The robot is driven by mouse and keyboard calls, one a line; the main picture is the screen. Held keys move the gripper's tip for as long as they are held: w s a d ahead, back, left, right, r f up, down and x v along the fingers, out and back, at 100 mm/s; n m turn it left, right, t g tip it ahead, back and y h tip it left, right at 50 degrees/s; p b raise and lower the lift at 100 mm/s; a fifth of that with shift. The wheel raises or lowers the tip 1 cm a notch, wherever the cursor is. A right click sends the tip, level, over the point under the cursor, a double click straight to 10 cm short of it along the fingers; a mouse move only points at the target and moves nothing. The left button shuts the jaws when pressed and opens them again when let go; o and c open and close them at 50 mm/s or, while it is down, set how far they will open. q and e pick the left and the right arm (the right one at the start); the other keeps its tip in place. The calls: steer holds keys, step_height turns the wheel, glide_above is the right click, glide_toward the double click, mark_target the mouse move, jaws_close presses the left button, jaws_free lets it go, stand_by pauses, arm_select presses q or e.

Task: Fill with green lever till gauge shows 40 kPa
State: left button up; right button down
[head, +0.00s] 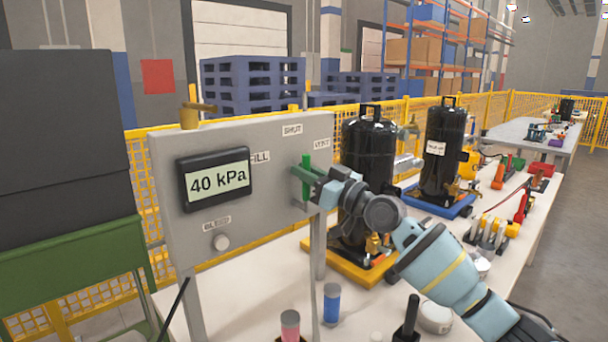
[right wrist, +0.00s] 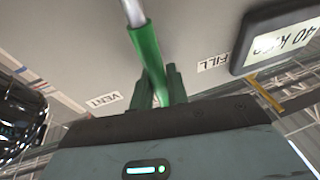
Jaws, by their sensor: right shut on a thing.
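The gauge (head: 216,180) on the grey panel (head: 262,210) reads 40 kPa. The green lever (head: 306,164) is at the panel's right side, below the SHUT label (head: 292,130), with FILL to its left and VENT to its right. It looks roughly upright in the head view. My right gripper (head: 311,184) is shut on the green lever. In the right wrist view the lever (right wrist: 150,62) runs between the fingers (right wrist: 160,88), between the VENT and FILL labels; its gripped end is partly hidden. My left gripper is not in view.
A BLEED knob (head: 221,242) sits below the gauge. Black compressors (head: 367,165) stand right of the panel, close behind my right arm. A yellow mesh fence (head: 490,108) runs behind.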

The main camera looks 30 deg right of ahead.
stand_by(0.3)
steer(key=c, duration=1.4)
jaws_free()
steer(key=shift+s, duration=0.1)
steer(key=b+v, duration=0.1)
steer(key=v, duration=0.6)
steer(key=shift+s+d+f, duration=0.1)
steer(key=shift+s+f, duration=0.05)
steer(key=shift+s, duration=0.15)
